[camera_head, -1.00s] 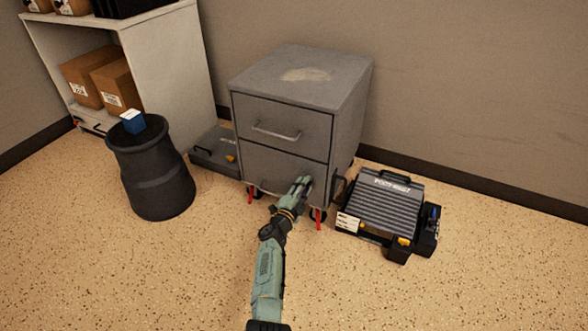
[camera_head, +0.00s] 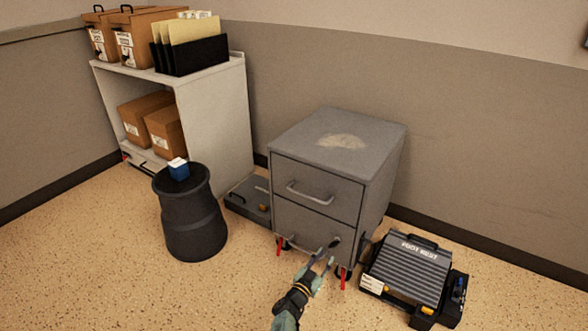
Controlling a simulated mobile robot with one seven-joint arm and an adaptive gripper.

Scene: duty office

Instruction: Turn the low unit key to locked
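The low unit (camera_head: 300,162) is a grey two-drawer cabinet with a pale worn patch on its top. Both drawers look shut. The upper drawer has a bar handle (camera_head: 310,195). A small dark fitting (camera_head: 335,243) shows on the lower drawer front, just above my gripper; I cannot tell whether it is the key or part of a handle. My gripper (camera_head: 323,260) is in front of the lower drawer with its fingers apart and nothing seen between them. Contact with the unit cannot be told. No key or its turn can be made out.
A ribbed foot rest (camera_head: 410,265) lies close on the right. A dark flat case (camera_head: 250,196) lies left of the unit. A white shelf (camera_head: 215,125) stands behind. The front floor is clear.

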